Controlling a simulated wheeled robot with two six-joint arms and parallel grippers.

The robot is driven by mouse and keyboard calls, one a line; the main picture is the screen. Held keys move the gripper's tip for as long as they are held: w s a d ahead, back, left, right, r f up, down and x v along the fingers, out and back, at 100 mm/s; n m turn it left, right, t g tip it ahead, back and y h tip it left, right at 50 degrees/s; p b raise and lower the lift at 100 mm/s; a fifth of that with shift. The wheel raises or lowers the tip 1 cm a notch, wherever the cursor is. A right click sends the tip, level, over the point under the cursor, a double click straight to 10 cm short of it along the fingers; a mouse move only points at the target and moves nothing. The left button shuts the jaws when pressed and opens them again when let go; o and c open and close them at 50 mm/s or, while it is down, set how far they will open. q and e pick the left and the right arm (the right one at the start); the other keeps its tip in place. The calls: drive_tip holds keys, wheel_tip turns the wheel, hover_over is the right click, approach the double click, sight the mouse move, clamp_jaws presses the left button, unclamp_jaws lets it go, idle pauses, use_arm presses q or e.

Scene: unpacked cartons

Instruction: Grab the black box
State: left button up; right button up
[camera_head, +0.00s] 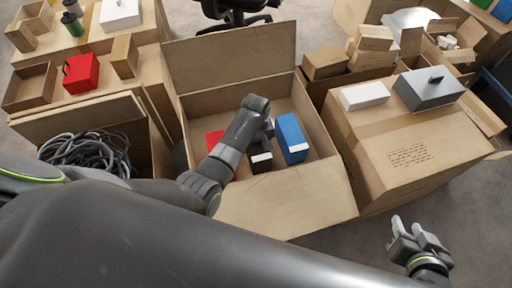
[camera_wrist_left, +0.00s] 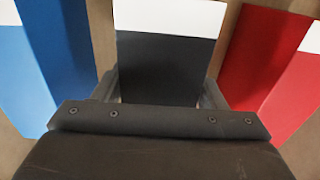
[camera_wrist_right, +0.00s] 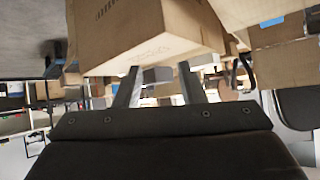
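The black box (camera_head: 261,161) with a white end stands inside the large open carton (camera_head: 239,97), between a red box (camera_head: 214,141) and a blue box (camera_head: 291,138). My left gripper (camera_head: 266,134) reaches down into the carton at the black box and partly hides it. In the left wrist view, the black box (camera_wrist_left: 163,68) lies between the two spread fingers, one along each side; firm contact does not show. My right gripper (camera_head: 408,226) is open and empty, low at the right, outside the cartons. Its spread fingers show in the right wrist view (camera_wrist_right: 158,85).
The blue box (camera_wrist_left: 35,60) and red box (camera_wrist_left: 262,60) are close on either side of my left fingers. A closed carton (camera_head: 400,150) with a white box (camera_head: 364,96) and grey box (camera_head: 428,90) stands right. A carton of cables (camera_head: 90,158) stands left.

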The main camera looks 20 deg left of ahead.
use_arm(q)
drive_tip(key=c, duration=0.9)
